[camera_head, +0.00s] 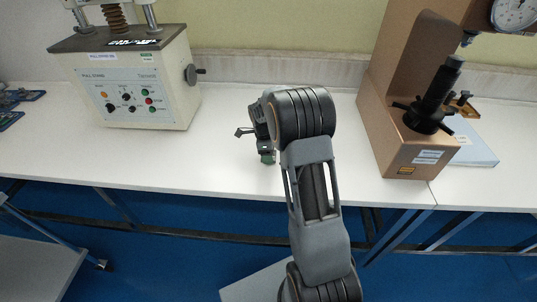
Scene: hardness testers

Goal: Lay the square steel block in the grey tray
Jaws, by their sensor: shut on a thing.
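My gripper (262,148) is over the white bench near the middle, pointing down, and mostly hidden behind my own wrist. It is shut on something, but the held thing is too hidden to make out. A small dark green patch shows at its lower end, close to the bench top; I cannot tell whether it touches. I cannot pick out the square steel block or the grey tray for certain in this view.
A cream tester (140,88) with buttons and a side crank stands at the back left. A brown hardness tester (408,120) stands right of my arm, beside a pale blue flat item (475,150). Dark items (14,103) lie at the left edge.

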